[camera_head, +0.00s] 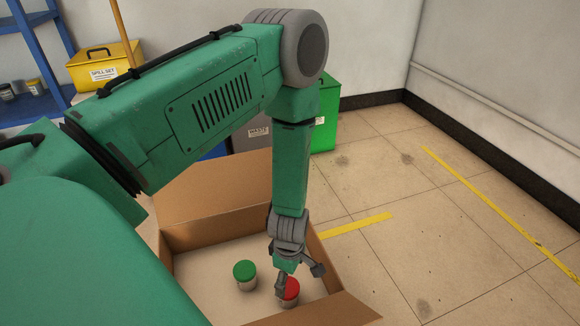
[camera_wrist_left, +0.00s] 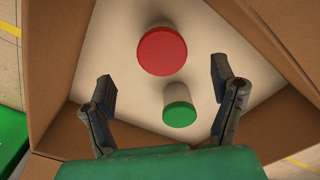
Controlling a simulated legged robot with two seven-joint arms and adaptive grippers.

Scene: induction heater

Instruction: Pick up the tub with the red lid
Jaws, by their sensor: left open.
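The tub with the red lid (camera_head: 289,290) stands upright in an open cardboard box (camera_head: 190,236). It also shows in the left wrist view (camera_wrist_left: 162,52), seen from above near the top of the frame. A tub with a green lid (camera_head: 245,273) stands beside it in the same box, to its left in the head view; the left wrist view shows it too (camera_wrist_left: 179,107). My left gripper (camera_head: 297,278) is above the red-lidded tub, partly covering it in the head view. Its fingers (camera_wrist_left: 167,85) are spread and empty in the left wrist view. My right gripper is out of view.
The box walls and raised flaps surround the gripper closely. Behind stand a green bin (camera_head: 327,125), a grey bin and a yellow spill kit box (camera_head: 98,66). A blue shelf (camera_head: 40,105) is at the left. The tiled floor at the right is clear.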

